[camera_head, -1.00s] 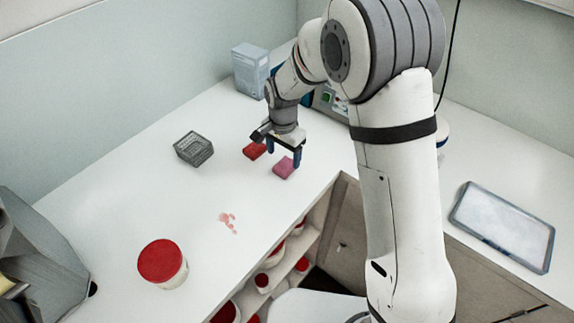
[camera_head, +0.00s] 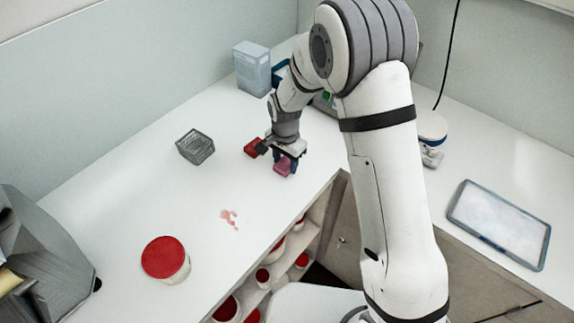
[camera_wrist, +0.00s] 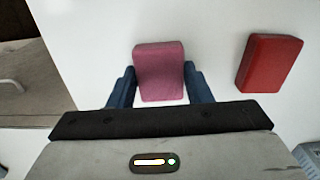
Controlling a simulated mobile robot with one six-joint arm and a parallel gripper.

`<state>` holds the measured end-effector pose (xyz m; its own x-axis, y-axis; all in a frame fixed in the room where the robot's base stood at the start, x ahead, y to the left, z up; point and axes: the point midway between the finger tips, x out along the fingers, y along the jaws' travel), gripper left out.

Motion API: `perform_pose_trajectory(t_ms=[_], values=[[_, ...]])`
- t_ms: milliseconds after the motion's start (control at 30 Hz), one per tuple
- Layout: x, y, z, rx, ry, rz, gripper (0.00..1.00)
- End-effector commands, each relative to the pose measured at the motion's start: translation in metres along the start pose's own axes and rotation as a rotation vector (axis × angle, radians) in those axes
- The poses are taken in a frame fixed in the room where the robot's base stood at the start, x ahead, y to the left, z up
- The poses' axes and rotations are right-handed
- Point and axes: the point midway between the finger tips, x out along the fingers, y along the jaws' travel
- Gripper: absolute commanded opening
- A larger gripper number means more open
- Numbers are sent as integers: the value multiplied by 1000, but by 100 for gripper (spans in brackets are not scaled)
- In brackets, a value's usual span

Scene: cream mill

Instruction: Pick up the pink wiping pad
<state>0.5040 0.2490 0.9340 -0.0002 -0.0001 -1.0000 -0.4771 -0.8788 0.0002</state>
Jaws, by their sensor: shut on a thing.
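The pink wiping pad (camera_head: 284,168) is on the white counter near its front edge, below my gripper. In the wrist view the pink pad (camera_wrist: 159,72) sits between the two blue fingers of my gripper (camera_wrist: 160,86). The fingers are shut on its sides. In the head view my gripper (camera_head: 285,163) points down at the counter and partly covers the pad. I cannot tell whether the pad is clear of the counter.
A red pad (camera_wrist: 269,62) lies close beside the pink one; it also shows in the head view (camera_head: 252,147). A grey wire basket (camera_head: 196,147), a red-lidded tub (camera_head: 165,259) and a pinkish spill (camera_head: 229,218) are on the counter. A tray (camera_head: 499,224) lies at right.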

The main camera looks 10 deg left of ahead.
Motion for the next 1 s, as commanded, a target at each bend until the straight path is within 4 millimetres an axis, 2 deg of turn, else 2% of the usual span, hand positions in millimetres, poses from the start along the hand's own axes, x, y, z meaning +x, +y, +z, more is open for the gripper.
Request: perform_pose_trajectory(t_ms=[33,133,367,467,567,800,1000], values=[[0,0,0,0,0,0,32],[0,0,0,0,0,0,23],[-1,0,0,1,0,-1,23],[-8,-1,-1,1,2,-4,23],[-22,-1,-1,1,3,-6,23],[-71,0,-1,1,3,-5,23],[-95,0,-1,2,1,-1,23]])
